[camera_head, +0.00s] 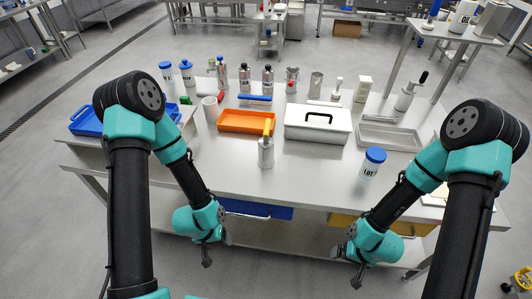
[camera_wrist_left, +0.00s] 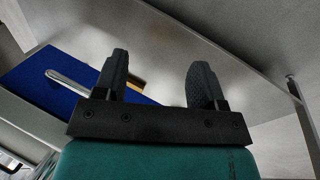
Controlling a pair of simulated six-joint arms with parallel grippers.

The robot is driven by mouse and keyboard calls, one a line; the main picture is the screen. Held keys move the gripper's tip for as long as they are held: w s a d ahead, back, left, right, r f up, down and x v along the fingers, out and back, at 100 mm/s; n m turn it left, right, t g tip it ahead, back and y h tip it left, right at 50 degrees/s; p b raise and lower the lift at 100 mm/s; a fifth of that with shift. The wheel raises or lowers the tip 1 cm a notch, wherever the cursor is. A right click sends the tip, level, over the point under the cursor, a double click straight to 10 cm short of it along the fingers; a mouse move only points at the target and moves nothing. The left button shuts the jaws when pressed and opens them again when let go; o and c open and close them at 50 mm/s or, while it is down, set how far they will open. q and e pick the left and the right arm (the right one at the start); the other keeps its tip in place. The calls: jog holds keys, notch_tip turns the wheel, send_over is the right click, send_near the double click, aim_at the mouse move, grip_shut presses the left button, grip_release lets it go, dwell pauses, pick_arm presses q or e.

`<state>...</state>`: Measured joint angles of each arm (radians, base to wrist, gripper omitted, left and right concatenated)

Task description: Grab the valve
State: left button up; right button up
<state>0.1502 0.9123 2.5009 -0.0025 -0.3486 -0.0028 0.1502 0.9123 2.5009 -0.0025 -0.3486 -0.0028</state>
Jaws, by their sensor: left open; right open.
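A grey metal cylinder with a yellow lever (camera_head: 266,153) stands upright near the front middle of the table; it looks like the valve. A metal piece with a black handle (camera_head: 406,97) stands at the back right; I cannot tell if it is a valve too. My left gripper (camera_head: 217,252) is open and empty in front of the table, below its top, to the left of the yellow-levered piece. In the left wrist view its two fingers (camera_wrist_left: 159,75) are apart with nothing between them. My right gripper (camera_head: 347,267) is open and empty in front of the table, further right.
An orange tray (camera_head: 232,127), a white box with black handle (camera_head: 318,134) and a metal tray (camera_head: 388,145) lie behind. A blue-lidded jar (camera_head: 370,168) stands at right. Several bottles line the back. A blue drawer (camera_wrist_left: 45,92) hangs under the table. The front middle of the tabletop (camera_head: 300,185) is clear.

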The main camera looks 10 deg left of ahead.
pick_arm(q)
jog(key=o, duration=0.5)
jog(key=shift+o, duration=0.2)
jog(key=shift+w, duration=0.1)
jog(key=w+a+r+m+g+y, duration=0.1)
jog(key=w+a+r+m+g, duration=0.1)
jog(key=w+r+m, duration=0.35)
jog(key=w+a+r+m+g+y, duration=0.1)
jog(key=w+a+r+m+g, duration=0.15)
jog(key=w+r, duration=0.55)
jog(key=w+d+r+m+t, duration=0.1)
jog(key=w+d+r+m, duration=0.4)
jog(key=r+m, duration=0.2)
jog(key=w+d+r+m+t+y, duration=0.1)
jog(key=w+d+r+m, duration=0.5)
jog(key=r+m, duration=0.2)
jog(key=w+d+r+m+t, duration=0.1)
jog(key=w+d+r+m, duration=0.5)
jog(key=r, duration=0.5)
jog(key=shift+r+m+t+y, duration=0.15)
jog(key=shift+m+t+y, duration=0.25)
jog(key=shift+m, duration=0.5)
jog(key=shift+w+d, duration=0.1)
